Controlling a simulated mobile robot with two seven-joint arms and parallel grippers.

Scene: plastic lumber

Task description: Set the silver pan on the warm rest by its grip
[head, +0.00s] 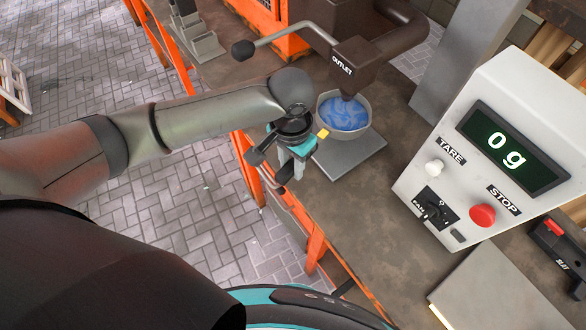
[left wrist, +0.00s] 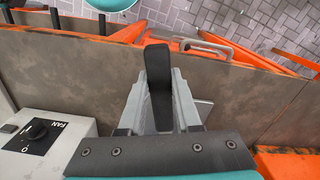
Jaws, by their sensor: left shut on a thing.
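The silver pan (head: 342,134) holds a blue swirled filling and sits under the spout marked OUTLET (head: 343,68). It is over a flat grey plate (head: 370,155); I cannot tell whether it touches it. My left gripper (head: 290,166) is just left of the pan, shut on its grip. The black grip (left wrist: 158,80) shows between the grey fingers in the left wrist view, where the pan bowl is out of sight. A flat plate with a glowing yellow edge (head: 490,290), possibly the warm rest, lies at the lower right. My right gripper is not in view.
A white control box (head: 485,150) reads 0 g and has a red STOP button (head: 482,215). A black and red tool (head: 560,250) lies at far right. A bent lever (head: 285,36) reaches out left above the bench. An orange frame (head: 315,245) edges the bench.

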